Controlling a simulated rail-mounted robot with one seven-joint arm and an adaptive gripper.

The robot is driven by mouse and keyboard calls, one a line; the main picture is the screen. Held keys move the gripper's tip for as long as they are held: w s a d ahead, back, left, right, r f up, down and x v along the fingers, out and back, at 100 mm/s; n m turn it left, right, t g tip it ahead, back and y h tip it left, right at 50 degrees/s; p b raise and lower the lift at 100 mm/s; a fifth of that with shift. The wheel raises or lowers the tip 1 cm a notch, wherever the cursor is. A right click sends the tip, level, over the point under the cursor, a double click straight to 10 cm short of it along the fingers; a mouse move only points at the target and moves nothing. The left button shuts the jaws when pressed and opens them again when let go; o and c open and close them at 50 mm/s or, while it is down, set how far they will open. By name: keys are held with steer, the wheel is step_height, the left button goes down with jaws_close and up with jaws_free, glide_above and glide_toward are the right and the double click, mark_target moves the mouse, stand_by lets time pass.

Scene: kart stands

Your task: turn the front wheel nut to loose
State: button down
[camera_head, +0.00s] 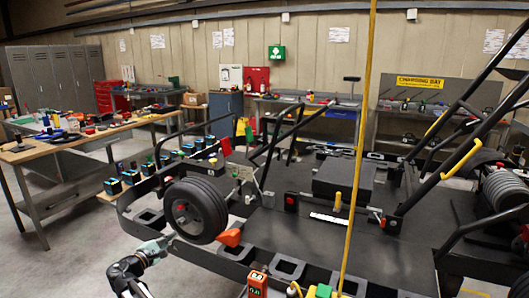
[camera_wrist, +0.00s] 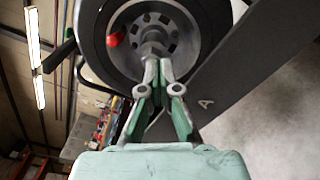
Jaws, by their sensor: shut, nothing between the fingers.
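The front wheel (camera_head: 194,209) is a black tyre with a grey rim on the kart's near left corner, standing upright. In the wrist view the wheel (camera_wrist: 91,62) fills the top, with a grey hub and nut (camera_wrist: 152,40) at its centre, ringed by dark holes. My gripper (camera_head: 170,241) is low beside the wheel in the head view. In the wrist view my gripper (camera_wrist: 157,72) has its green and grey fingertips together just below the nut in the picture. I cannot tell whether they touch it. The nut is too small to make out in the head view.
A red part (camera_wrist: 117,38) shows at the rim, left of the hub. The kart's dark frame bar (camera_wrist: 235,75) runs close on the right in the wrist view. A workbench (camera_head: 75,143) with tools stands at left. Bare floor (camera_head: 60,265) lies at lower left.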

steer(key=x, duration=0.6)
steer(key=shift+w, duration=0.3)
stand_by(0.9)
steer(key=shift+w+a+r+b, duration=0.1)
steer(key=shift+a+r+b, duration=0.2)
steer(key=shift+r+b, duration=0.25)
steer(key=shift+w+a+r+b, duration=0.15)
steer(key=shift+a+r+b, duration=0.15)
steer(key=shift+r+b, duration=0.2)
stand_by(0.4)
steer(key=shift+r, duration=0.15)
steer(key=shift+s+d+r, duration=0.1)
steer(key=shift+d+r, duration=0.1)
glide_toward(179, 221)
step_height(179, 221, up, 2)
steer(key=w+d, duration=0.1)
steer(key=d, duration=0.2)
steer(key=shift+w+r, duration=0.1)
steer(key=shift+r, duration=0.1)
